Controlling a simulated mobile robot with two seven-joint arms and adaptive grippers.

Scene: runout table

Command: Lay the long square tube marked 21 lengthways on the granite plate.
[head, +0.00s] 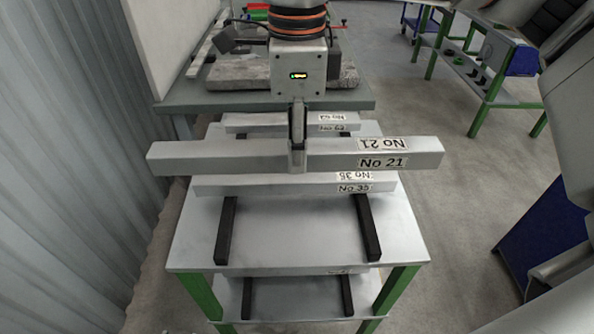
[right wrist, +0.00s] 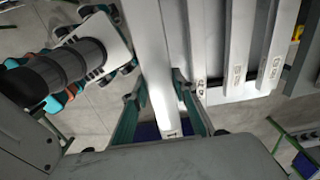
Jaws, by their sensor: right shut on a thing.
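The long square tube marked No 21 (head: 225,156) is grey and runs left to right across the head view. My right gripper (head: 297,165) is shut on it near its middle, from above. The tube looks raised over the runout table, though its height is hard to judge. In the right wrist view the tube (right wrist: 153,55) passes between the fingers of the gripper (right wrist: 156,92). The granite plate (head: 228,71) is a speckled grey slab on the bench behind, partly hidden by my gripper and wrist. My left gripper is not in view.
The runout table (head: 295,235) has green legs and two dark bars (head: 226,230). A tube marked No 35 (head: 265,184) and a shorter tube (head: 265,120) lie across it. The grey bench (head: 190,95) stands behind, beside a wall. A green-legged table (head: 480,80) stands at the right.

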